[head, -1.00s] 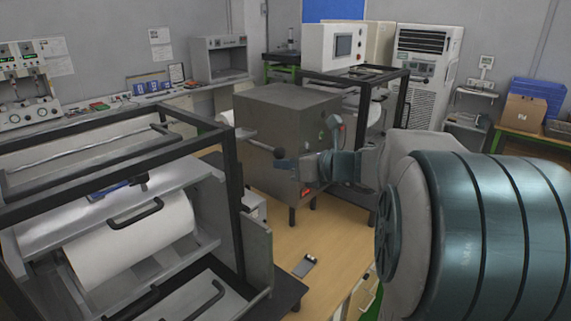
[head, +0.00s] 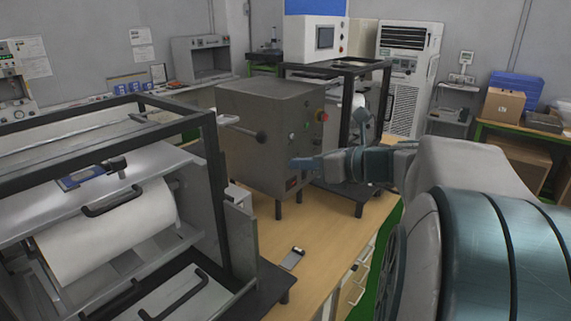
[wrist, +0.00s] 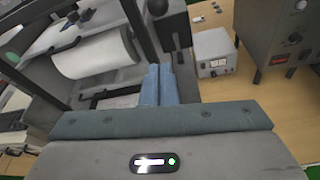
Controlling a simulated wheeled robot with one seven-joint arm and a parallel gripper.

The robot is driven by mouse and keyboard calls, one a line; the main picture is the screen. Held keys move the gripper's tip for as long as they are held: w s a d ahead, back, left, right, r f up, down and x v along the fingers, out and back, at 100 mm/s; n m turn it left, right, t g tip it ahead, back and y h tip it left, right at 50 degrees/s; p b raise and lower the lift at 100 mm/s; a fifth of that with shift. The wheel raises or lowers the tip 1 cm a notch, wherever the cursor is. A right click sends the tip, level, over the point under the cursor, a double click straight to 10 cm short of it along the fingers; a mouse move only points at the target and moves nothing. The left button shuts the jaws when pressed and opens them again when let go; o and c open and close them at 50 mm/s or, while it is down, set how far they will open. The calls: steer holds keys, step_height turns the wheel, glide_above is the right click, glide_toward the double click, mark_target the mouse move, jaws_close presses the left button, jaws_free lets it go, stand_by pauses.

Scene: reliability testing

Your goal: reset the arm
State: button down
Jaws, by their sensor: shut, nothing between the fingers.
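My arm enters the head view at the right, with a large teal and grey link close to the camera. My gripper (head: 298,164) is at its far end, pointing left in front of the grey metal box. In the wrist view, my gripper (wrist: 158,70) shows two blue fingers side by side, pressed together with nothing between them. The fingers overlap the frame of the roller machine in that view, and I see no contact.
The roller machine (head: 208,180) with its white roll (head: 110,232) stands at left. The grey metal box (head: 262,115) stands on the wooden table (head: 318,240). A small device (head: 292,258) lies there. A white instrument (wrist: 214,52) shows in the wrist view.

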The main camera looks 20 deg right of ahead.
stand_by(0.5)
steer(key=s+a+f+n+g+h, duration=0.3)
steer(key=s+a+f+n+g, duration=0.65)
steer(key=n, duration=0.65)
steer(key=s+f+n+h, duration=0.5)
steer(key=s+f+n, duration=0.3)
steer(key=n, duration=0.7)
steer(key=shift+f+n+h, duration=0.3)
steer(key=shift+f+h, duration=0.1)
